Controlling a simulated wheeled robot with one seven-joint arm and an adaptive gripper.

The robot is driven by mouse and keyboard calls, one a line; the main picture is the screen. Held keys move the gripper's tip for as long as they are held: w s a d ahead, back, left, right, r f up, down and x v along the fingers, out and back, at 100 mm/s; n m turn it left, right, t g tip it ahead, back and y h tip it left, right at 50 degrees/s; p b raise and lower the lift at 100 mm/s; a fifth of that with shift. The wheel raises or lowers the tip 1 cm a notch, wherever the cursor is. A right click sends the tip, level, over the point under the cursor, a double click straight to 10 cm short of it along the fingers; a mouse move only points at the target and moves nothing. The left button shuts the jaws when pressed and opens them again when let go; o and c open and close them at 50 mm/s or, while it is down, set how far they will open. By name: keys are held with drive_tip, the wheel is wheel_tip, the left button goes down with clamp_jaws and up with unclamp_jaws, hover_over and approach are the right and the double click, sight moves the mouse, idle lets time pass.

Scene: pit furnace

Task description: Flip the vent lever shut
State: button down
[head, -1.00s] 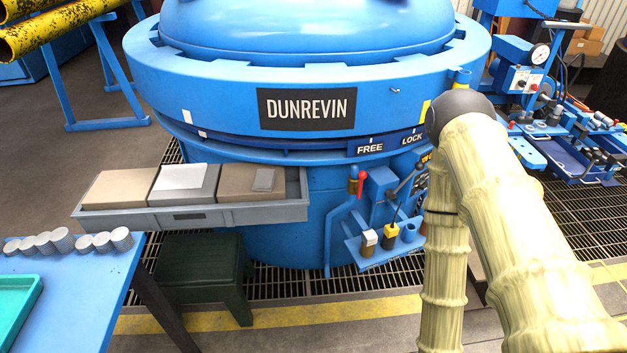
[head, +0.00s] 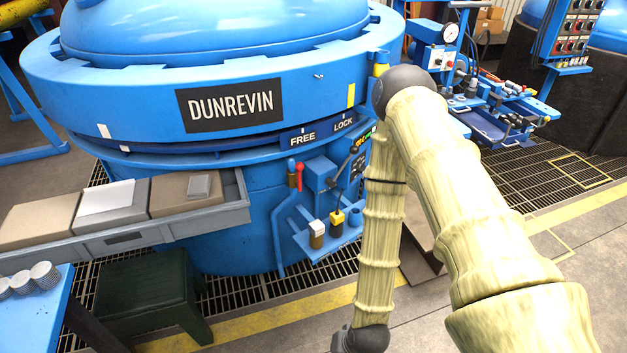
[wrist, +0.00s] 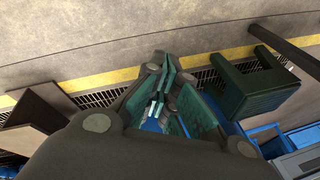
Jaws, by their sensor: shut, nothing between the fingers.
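The blue furnace (head: 235,215) stands ahead in the head view. On its front are a red-handled lever (head: 299,176) on a pipe and a black-knobbed lever (head: 347,163) on a blue box. No readable label says which is the vent lever. The red handle stands roughly upright; the black-knobbed rod is tilted up to the right. My gripper (wrist: 161,82) shows in the wrist view, shut and empty, with teal pads on its fingers. It is out of sight in the head view and touches neither lever. My arm stands just right of the levers and hides part of the panel behind it.
A small shelf (head: 326,238) with several tools juts out below the levers. A grey tray (head: 160,229) sticks out at left above a dark green stool (head: 150,290), also in the wrist view (wrist: 258,85). Floor is free at the lower right.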

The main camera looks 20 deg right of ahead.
drive_tip(key=w+r+m+t+y+b, duration=0.1)
drive_tip(key=w+r+m+t+b, duration=0.2)
drive_tip(key=w, duration=0.9)
drive_tip(key=w+r+m+t+b, duration=0.2)
drive_tip(key=w+m+t+b, duration=0.3)
drive_tip(key=w, duration=0.7)
drive_tip(key=w+d+r+m+t+h+b, duration=0.4)
drive_tip(key=w+d+r+m+t, duration=0.2)
drive_tip(key=w+d+r+m, duration=0.4)
drive_tip(key=w+d+r, duration=0.2)
drive_tip(key=w+r, duration=0.2)
drive_tip(key=w, duration=0.1)
drive_tip(key=shift+r, duration=0.4)
drive_tip(key=shift+w, duration=0.1)
drive_tip(key=w+a, duration=0.3)
drive_tip(key=w, duration=0.8)
drive_tip(key=shift+r, duration=0.15)
